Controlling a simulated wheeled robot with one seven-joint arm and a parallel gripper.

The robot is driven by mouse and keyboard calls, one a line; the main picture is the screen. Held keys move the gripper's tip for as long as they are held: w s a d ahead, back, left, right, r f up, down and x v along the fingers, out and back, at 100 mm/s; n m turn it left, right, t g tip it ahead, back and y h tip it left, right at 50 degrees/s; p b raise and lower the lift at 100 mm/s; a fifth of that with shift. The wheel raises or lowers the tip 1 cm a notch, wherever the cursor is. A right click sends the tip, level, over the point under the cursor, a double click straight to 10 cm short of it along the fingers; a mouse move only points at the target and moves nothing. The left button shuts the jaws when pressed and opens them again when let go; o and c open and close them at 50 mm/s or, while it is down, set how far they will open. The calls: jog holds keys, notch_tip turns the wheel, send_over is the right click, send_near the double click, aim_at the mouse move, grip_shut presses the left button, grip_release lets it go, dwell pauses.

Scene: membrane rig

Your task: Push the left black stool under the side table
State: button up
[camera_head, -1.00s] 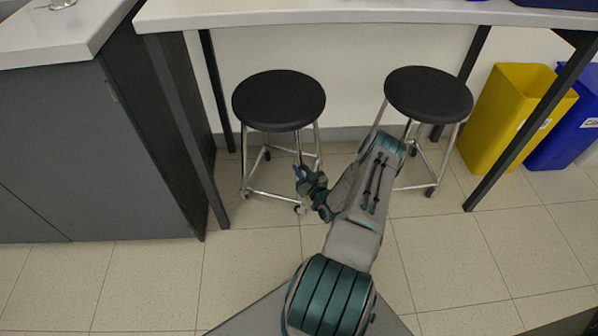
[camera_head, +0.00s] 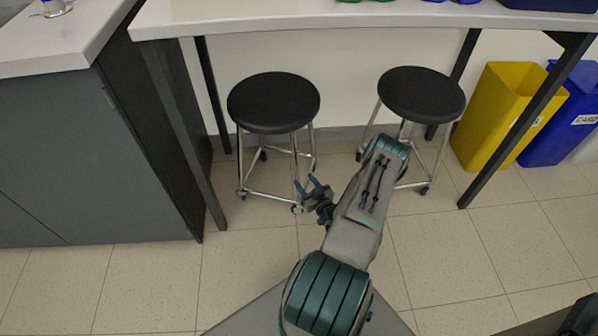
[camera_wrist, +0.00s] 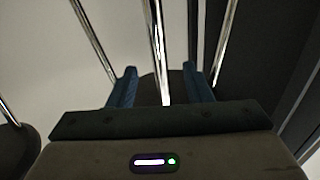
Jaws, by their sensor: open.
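The left black stool (camera_head: 273,102) has a round black seat and chrome legs. It stands upright on the floor at the front of the side table (camera_head: 330,20), between the table's dark legs. My gripper (camera_head: 312,188) is open, low in front of the stool's front right leg. In the wrist view, my gripper's blue fingers (camera_wrist: 160,88) stand apart. A chrome stool leg (camera_wrist: 157,50) shows between them, close ahead. Contact with the leg cannot be told.
A second black stool (camera_head: 421,94) stands to the right, partly behind my arm. A dark cabinet (camera_head: 80,150) is at left. A yellow bin (camera_head: 500,115) and a blue bin (camera_head: 560,125) stand at right. Tiled floor (camera_head: 260,250) in front is clear.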

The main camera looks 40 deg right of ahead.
jog(key=s+p, duration=0.1)
jog(key=s, duration=0.6)
jog(key=shift+a, duration=0.35)
